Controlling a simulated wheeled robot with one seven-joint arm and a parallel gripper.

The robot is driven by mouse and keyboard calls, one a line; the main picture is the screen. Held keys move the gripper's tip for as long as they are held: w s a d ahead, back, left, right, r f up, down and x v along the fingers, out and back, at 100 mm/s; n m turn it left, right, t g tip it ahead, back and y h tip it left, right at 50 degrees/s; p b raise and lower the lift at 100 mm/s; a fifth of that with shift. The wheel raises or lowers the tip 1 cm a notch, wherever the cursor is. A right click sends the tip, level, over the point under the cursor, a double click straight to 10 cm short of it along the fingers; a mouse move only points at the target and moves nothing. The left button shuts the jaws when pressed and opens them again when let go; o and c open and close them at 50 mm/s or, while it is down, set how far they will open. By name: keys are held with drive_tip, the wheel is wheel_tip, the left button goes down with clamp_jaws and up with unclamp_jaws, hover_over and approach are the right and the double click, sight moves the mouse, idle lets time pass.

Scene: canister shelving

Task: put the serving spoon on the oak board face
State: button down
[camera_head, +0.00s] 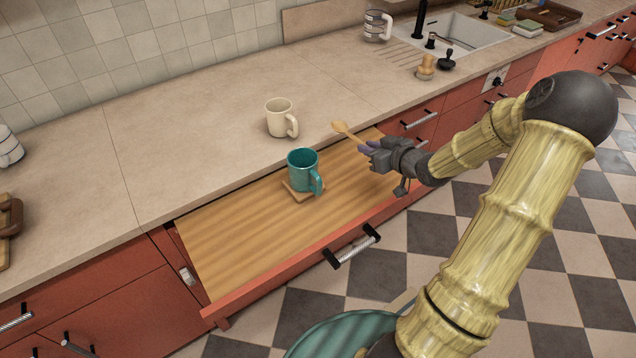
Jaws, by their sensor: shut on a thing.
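My gripper (374,151) is shut on the serving spoon (346,132), a light wooden spoon whose bowl points up and left toward the counter. The handle's end is hidden in the jaws. The gripper is over the right part of the oak board face (235,240), a striped wooden surface in the pulled-out red drawer below the counter. The spoon appears held above the board's back right area; the exact height is hard to tell. A teal mug (302,170) stands on a small wooden coaster (290,193) on the board, left of my gripper.
A cream mug (279,117) stands on the counter (180,130) behind the board. A striped mug (377,26), a wooden item (426,68) and a sink (455,35) are at the back right. The board's left part is clear. The drawer handle (352,246) sticks out in front.

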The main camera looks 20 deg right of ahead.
hover_over(366, 180)
wheel_tip(366, 180, down, 6)
drive_tip(key=shift+w+r, duration=0.1)
drive_tip(key=shift+r, duration=0.1)
drive_tip(key=shift+a+f, duration=0.1)
drive_tip(key=shift+f, duration=2)
drive_tip(key=shift+f, duration=0.15)
drive_tip(key=c, duration=1.3)
unclamp_jaws()
drive_tip(key=shift+c, duration=0.2)
